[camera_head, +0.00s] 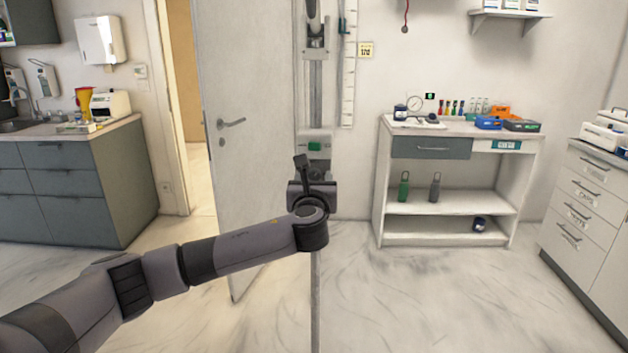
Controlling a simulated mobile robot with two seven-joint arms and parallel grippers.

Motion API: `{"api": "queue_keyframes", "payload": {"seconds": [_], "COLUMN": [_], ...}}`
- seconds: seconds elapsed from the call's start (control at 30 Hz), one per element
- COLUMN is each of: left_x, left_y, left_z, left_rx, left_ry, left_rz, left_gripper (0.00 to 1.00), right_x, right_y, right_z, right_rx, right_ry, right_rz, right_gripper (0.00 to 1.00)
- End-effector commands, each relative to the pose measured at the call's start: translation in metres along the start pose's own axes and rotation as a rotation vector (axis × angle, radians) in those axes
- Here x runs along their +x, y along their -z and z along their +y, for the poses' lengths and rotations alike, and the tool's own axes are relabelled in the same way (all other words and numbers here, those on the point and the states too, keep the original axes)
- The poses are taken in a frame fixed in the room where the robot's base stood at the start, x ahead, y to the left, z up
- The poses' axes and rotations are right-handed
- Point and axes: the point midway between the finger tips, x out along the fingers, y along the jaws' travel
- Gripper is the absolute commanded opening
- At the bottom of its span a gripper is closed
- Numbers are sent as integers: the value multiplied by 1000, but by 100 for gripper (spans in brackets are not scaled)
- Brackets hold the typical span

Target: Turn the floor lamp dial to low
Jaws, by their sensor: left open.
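A thin grey upright pole (316,95), which looks like the floor lamp's stand, runs down the middle of the view in front of the door. A pale box (325,136) with a small green part sits on it. I cannot make out a dial or its setting. My left arm comes in from the lower left, and my left gripper (303,165) is at the pole, just below the green part. It is open, with nothing seen between its fingers. Whether it touches the box I cannot tell; the gripper and wrist hide part of the pole. My right gripper is out of view.
A half-open door (250,80) stands behind the pole. A grey cabinet with a sink (60,190) is at the left. A white shelf unit (450,235) with small items and a drawer cabinet (585,215) stand at the right. The floor between is clear.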

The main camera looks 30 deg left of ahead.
Motion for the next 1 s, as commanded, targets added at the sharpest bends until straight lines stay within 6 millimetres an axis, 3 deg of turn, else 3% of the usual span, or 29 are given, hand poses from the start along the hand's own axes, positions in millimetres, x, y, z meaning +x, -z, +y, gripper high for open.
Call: {"api": "queue_keyframes", "payload": {"seconds": [0.13,0.3,0.67,1.0], "left_x": [0,0,0,-1], "left_y": [0,0,0,1], "left_z": [0,0,0,-1], "left_rx": [0,0,-43,-272], "left_ry": [0,0,-1,0], "left_rz": [0,0,0,2], "left_gripper": [51,0,0,0], "right_x": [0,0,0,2], "right_y": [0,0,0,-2], "right_z": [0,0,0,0], "right_rx": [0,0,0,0], "right_ry": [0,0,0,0], "right_rz": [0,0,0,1], "right_gripper": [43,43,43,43]}}
